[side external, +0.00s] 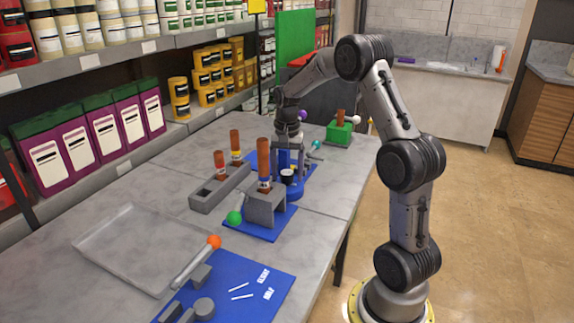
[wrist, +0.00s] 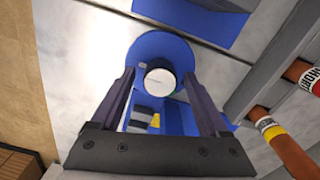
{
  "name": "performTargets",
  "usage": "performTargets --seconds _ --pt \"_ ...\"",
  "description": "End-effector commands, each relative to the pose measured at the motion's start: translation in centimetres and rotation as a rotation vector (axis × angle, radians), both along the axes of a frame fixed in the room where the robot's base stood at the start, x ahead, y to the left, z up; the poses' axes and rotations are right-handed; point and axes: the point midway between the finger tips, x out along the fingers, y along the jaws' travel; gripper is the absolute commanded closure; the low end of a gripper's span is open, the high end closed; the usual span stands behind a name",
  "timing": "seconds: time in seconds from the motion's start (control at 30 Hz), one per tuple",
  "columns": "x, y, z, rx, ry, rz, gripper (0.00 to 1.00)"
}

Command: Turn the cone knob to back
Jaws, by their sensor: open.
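A round knob with a pale, flat top (wrist: 160,82) stands on a round blue base (wrist: 180,48) in the wrist view. I take it for the cone knob, though its cone shape and pointer direction cannot be made out. In the side view, the knob shows as a small dark and white piece (side external: 287,175) on the blue base (side external: 296,190). My gripper (wrist: 159,75) is open, with one finger to each side of the knob in the wrist view. It points down above the base in the side view. I cannot tell whether the fingers touch the knob.
A grey block with a brown handle and green ball (side external: 264,205) stands close in front. A grey holder with brown-handled pieces (side external: 220,188) lies left. A green box (side external: 339,132) is behind.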

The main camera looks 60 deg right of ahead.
Motion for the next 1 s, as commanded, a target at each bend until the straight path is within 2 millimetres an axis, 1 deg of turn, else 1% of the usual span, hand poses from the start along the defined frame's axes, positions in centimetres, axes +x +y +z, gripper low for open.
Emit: performTargets --seconds 0.17,0.27,0.5,0.6,0.7,0.83,1.0 --pt "0.1 -0.1 1.7 -0.002 -0.004 0.000 0.22" --pt "0.1 -0.1 3.7 -0.005 -0.006 0.000 0.22" --pt "0.1 -0.1 9.0 -0.004 -0.006 0.000 0.22" --pt "0.1 -0.1 10.8 -0.004 -0.005 0.000 0.22" --pt "0.1 -0.1 12.2 -0.002 -0.004 0.000 0.22" --pt "0.0 0.0 13.4 -0.001 -0.002 0.000 0.22" --pt "0.0 0.0 13.8 -0.001 -0.001 0.000 0.22"
